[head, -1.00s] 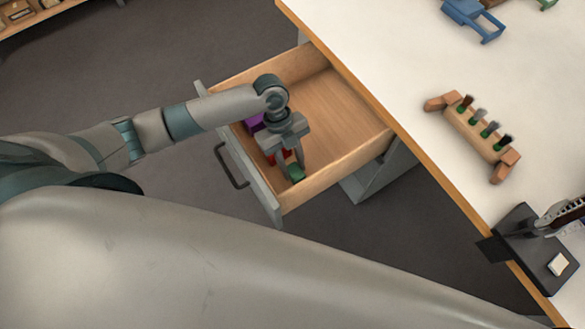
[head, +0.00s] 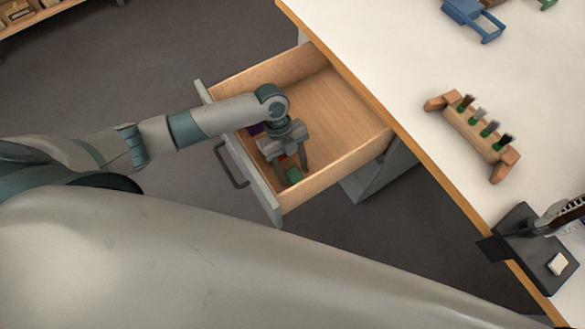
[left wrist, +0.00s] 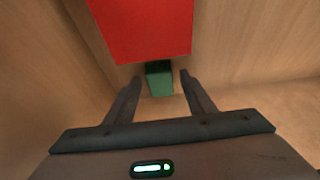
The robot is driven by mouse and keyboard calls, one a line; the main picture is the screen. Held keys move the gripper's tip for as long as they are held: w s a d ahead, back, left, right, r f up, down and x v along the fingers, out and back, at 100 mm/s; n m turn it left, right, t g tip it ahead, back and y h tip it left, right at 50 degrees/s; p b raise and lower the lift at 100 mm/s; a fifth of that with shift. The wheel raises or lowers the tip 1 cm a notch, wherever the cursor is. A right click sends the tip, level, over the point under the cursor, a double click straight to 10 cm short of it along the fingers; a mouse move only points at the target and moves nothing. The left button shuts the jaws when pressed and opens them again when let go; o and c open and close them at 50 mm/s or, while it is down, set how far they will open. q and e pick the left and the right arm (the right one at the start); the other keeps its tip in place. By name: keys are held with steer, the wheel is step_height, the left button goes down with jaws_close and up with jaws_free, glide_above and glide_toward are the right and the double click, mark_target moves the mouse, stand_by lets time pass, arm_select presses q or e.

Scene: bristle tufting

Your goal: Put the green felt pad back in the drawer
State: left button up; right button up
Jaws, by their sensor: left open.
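The green felt pad (head: 293,175) is a small green block in the front corner of the open drawer (head: 345,100). In the left wrist view the pad (left wrist: 159,80) shows between and just beyond my fingertips. My left gripper (head: 294,171) is open and low inside the drawer, its fingers on either side of the pad; it also shows in the left wrist view (left wrist: 156,76). I cannot tell whether the fingers touch the pad. My right gripper is not in view.
A red block (left wrist: 145,28) lies close to the pad, and a purple piece (head: 256,129) lies farther along the drawer front. The back of the drawer is bare. A white table (head: 400,60) above holds a wooden brush rack (head: 470,130) and a black stand (head: 530,245).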

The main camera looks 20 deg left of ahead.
arm_select(q)
steer(key=shift+r, duration=0.15)
steer(key=v, duration=1.2)
steer(key=shift+b, duration=0.3)
